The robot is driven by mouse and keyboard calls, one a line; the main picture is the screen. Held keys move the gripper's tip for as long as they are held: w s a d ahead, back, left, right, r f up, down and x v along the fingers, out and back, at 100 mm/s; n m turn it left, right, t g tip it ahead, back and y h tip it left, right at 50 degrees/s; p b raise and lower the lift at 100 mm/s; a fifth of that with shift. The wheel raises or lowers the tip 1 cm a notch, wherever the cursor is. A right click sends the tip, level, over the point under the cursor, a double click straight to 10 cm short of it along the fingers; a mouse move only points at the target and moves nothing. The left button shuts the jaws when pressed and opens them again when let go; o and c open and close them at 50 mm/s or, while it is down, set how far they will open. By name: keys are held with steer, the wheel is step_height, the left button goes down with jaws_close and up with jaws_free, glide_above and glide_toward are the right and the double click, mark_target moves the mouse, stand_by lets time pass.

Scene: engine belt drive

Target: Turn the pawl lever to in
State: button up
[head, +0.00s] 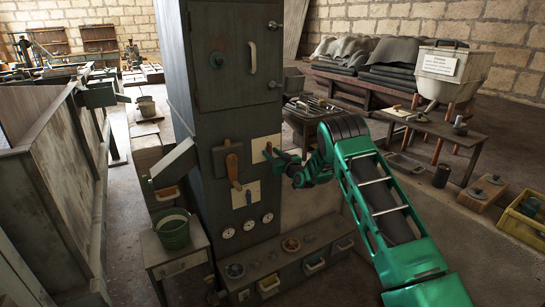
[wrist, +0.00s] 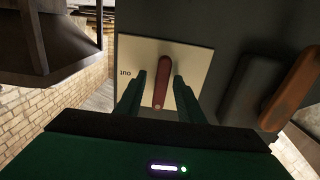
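The pawl lever, a dark red lever (wrist: 164,82), is on a pale plate (wrist: 201,58) on the dark cabinet front. A label that looks like "OUT", upside down, is at the plate's left in the wrist view. My gripper (wrist: 159,94) is open, with one green finger on each side of the lever and small gaps visible. In the head view, my gripper (head: 272,153) is at the upper pale plate (head: 258,144), and the lever is mostly hidden there.
A brown lever with an orange handle (head: 233,168) is just left of the plate; the handle also shows in the wrist view (wrist: 292,88). Another pale plate (head: 252,194) and several gauges (head: 248,225) are below.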

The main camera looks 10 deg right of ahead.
steer(key=v, duration=1)
steer(key=shift+s+d, duration=0.15)
steer(key=shift+s, duration=0.2)
steer(key=shift+r, duration=0.15)
